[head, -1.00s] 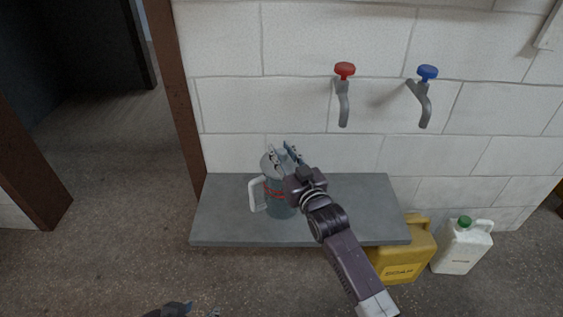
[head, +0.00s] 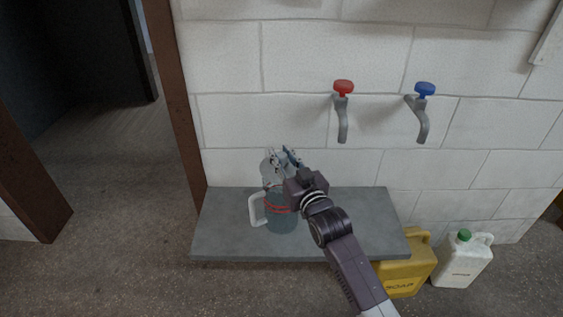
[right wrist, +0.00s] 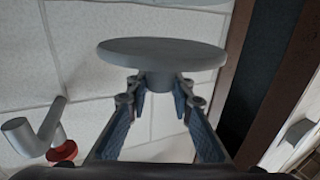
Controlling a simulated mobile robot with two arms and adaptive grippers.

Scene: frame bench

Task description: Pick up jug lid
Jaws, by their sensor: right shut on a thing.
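The jug lid (right wrist: 160,52) is a grey disc with a short knob under it in the right wrist view. My right gripper (right wrist: 159,88) is shut on the lid's knob. In the head view the right gripper (head: 284,158) holds the lid (head: 268,172) tilted above the jug, with part of the lid hidden by the fingers. The jug (head: 281,213) is blue-grey and see-through, with red bands and a white handle on its left. It stands upright on the grey shelf (head: 225,225). My left gripper is not in view.
A red-knobbed tap (head: 343,105) and a blue-knobbed tap (head: 422,110) stick out of the white block wall. A yellow soap can (head: 404,272) and a white can with a green cap (head: 463,262) stand on the floor at right. The shelf's left part is clear.

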